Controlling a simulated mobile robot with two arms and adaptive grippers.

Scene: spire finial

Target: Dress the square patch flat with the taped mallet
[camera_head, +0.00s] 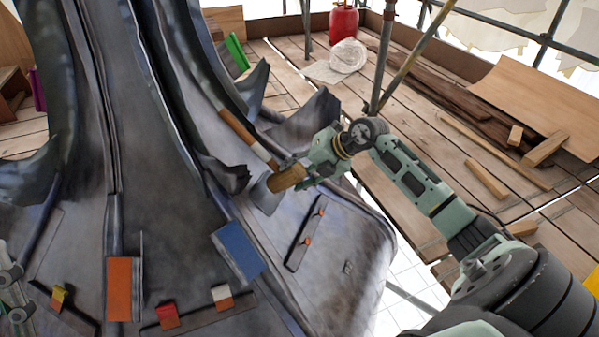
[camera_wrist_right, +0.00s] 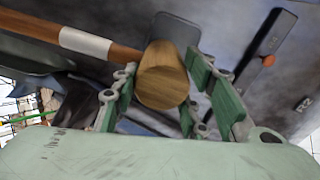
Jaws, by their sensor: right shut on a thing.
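The taped mallet has a brown handle with a white tape band (camera_head: 260,152) and a round wooden head (camera_head: 287,178). My right gripper (camera_head: 297,172) is shut on the mallet at its head. In the right wrist view the wooden head (camera_wrist_right: 162,80) sits between the green finger pads, and the handle runs off to the left. A smooth grey square patch (camera_head: 264,198) lies on the dark metal slope beside the head; it also shows behind the head in the wrist view (camera_wrist_right: 177,30). I cannot tell whether head and patch touch. Part of my left gripper (camera_head: 12,293) shows at the left edge.
The dark metal spire (camera_head: 150,150) fills the left. A blue block (camera_head: 238,250), an orange block (camera_head: 124,288) and a dark strip with orange spots (camera_head: 304,238) sit on its slope. Curled metal edges (camera_head: 305,120) rise above the gripper. Scaffold poles (camera_head: 384,55) stand behind.

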